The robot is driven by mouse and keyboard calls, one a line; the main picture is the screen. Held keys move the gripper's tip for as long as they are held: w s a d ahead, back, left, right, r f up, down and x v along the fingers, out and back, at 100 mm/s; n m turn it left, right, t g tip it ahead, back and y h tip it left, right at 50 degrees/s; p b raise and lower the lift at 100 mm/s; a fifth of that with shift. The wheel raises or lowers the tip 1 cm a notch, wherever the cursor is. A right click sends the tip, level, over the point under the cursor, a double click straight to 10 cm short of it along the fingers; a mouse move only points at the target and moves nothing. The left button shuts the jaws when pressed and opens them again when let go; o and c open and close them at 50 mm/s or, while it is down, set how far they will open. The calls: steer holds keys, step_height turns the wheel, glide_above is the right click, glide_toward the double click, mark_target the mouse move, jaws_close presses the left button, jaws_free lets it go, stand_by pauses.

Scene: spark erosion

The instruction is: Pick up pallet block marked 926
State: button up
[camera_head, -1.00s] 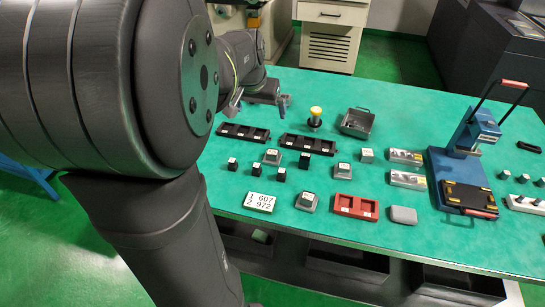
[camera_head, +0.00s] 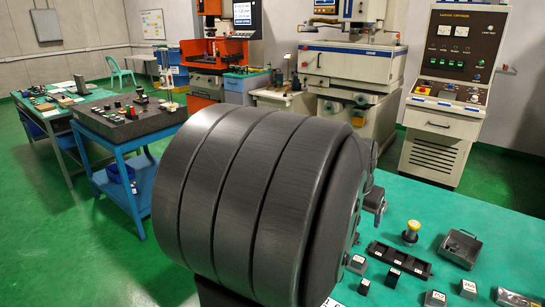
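Several small blocks with white labels stand at the lower right on the green bench top (camera_head: 505,228). The black ones include a left block (camera_head: 363,287) and a middle block (camera_head: 392,279). Grey ones include one beside my arm (camera_head: 357,264) and two near the bottom edge (camera_head: 435,299) (camera_head: 467,287). Their marks are too small to read surely, so I cannot tell which is 926. My large dark arm link covers the middle of the view. A small dark part of my gripper end (camera_head: 377,205) shows past its right side, above the bench; its fingers are not clear.
A black slotted tray (camera_head: 399,259) lies behind the blocks. A yellow-topped button post (camera_head: 411,232) and an open metal box (camera_head: 460,248) stand farther back. A blue cart (camera_head: 130,160) is at left.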

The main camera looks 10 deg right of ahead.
glide_above(359, 259)
steer(key=s+a, duration=0.1)
steer(key=s, duration=0.1)
step_height(359, 259, down, 24)
steer(key=shift+a+r, duration=0.15)
steer(key=shift+r, duration=0.1)
steer(key=shift+w+x, duration=0.15)
steer(key=shift+x, duration=1.35)
steer(key=shift+w+x, duration=0.15)
steer(key=shift+x, duration=1.4)
steer(key=shift+a, duration=0.15)
steer(key=shift+r, duration=0.1)
steer(key=c, duration=1.4)
